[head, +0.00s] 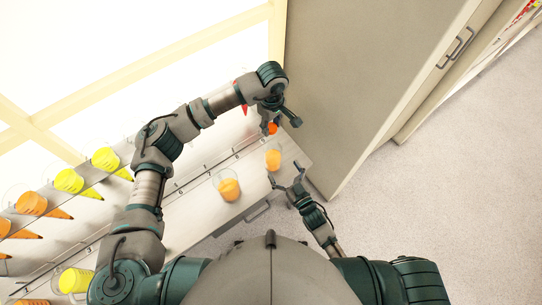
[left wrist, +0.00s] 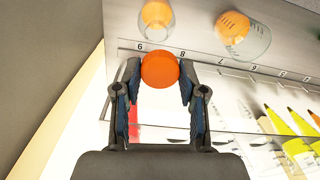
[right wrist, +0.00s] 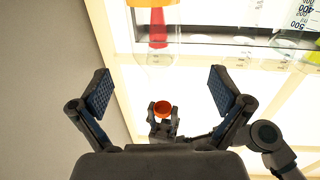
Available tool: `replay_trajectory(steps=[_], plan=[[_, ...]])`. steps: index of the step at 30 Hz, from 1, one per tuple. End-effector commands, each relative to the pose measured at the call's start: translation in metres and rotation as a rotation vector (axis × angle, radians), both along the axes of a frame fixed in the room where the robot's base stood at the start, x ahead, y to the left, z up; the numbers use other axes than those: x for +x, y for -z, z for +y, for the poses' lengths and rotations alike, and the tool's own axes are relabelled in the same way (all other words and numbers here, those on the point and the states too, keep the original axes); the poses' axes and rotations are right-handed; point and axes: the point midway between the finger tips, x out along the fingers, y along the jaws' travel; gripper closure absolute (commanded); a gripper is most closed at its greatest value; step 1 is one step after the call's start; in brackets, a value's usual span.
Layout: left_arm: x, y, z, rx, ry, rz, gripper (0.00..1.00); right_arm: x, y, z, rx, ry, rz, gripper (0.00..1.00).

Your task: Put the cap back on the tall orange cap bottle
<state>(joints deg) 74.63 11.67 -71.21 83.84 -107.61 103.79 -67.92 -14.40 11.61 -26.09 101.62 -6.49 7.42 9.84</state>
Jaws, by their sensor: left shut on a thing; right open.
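My left gripper (head: 272,125) is shut on a round orange cap (left wrist: 160,69); the cap also shows in the head view (head: 272,129) and in the right wrist view (right wrist: 162,108). A clear bottle with orange liquid (head: 273,160) stands on the counter near its right end, below the cap in the head view. It shows at the top of the left wrist view (left wrist: 156,14) and, inverted, in the right wrist view (right wrist: 152,3). My right gripper (head: 285,181) is open and empty, beside this bottle and apart from it; its spread fingers show in the right wrist view (right wrist: 163,90).
A second clear vessel with orange liquid (head: 229,188) stands to the left on the numbered counter (head: 190,207). Several yellow and orange vessels, including a yellow one (head: 69,181), line the shelf at left. A grey cabinet (head: 350,80) rises close on the right.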

Motion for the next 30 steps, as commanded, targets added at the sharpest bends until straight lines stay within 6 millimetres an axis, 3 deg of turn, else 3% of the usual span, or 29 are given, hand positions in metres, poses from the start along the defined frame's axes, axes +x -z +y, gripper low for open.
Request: replay_trajectory(steps=[6,13,28,30], plan=[[0.0,0.0,-0.001,0.001,0.001,0.0,0.72,0.039,-0.001,0.02,0.0,0.001,-0.002,0.0],[-0.001,0.0,0.002,-0.002,0.001,-0.001,0.72,0.068,0.0,0.039,-0.002,0.0,0.0,0.0],[-0.001,-0.001,-0.001,0.001,0.001,-0.001,0.72,0.079,0.0,0.043,0.0,0.0,0.001,0.0],[-0.001,-0.001,-0.002,0.001,0.001,-0.001,0.72,0.079,0.0,0.043,0.0,0.0,0.001,0.18]])
